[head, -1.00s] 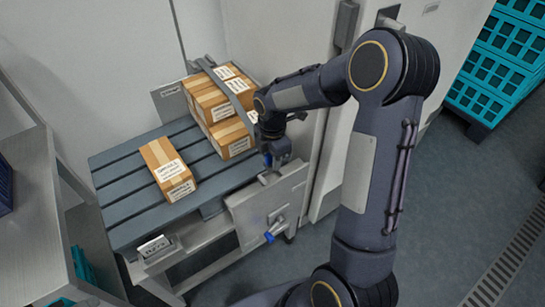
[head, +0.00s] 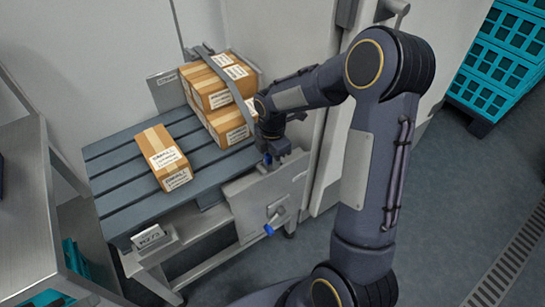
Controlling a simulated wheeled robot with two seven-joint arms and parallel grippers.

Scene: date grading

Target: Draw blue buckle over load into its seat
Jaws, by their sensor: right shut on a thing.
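A grey strap (head: 232,84) runs over the stacked cartons (head: 218,90) at the back of the slatted pallet stand (head: 115,172). My right gripper (head: 268,160) points down at the stand's right edge, beside the carton stack. It is shut on the blue buckle (head: 267,159), of which only a small blue part shows between the fingers. A metal plate (head: 250,200) with a blue-tipped lever (head: 270,229) is on the stand's front right side, just below the gripper. I cannot tell whether the buckle touches a seat. My left gripper is not in view.
A single carton (head: 164,158) lies on the slats left of the stack. A small label block (head: 150,238) is at the front edge. A metal bench (head: 25,200) stands at left, and teal crates (head: 500,70) stand at far right.

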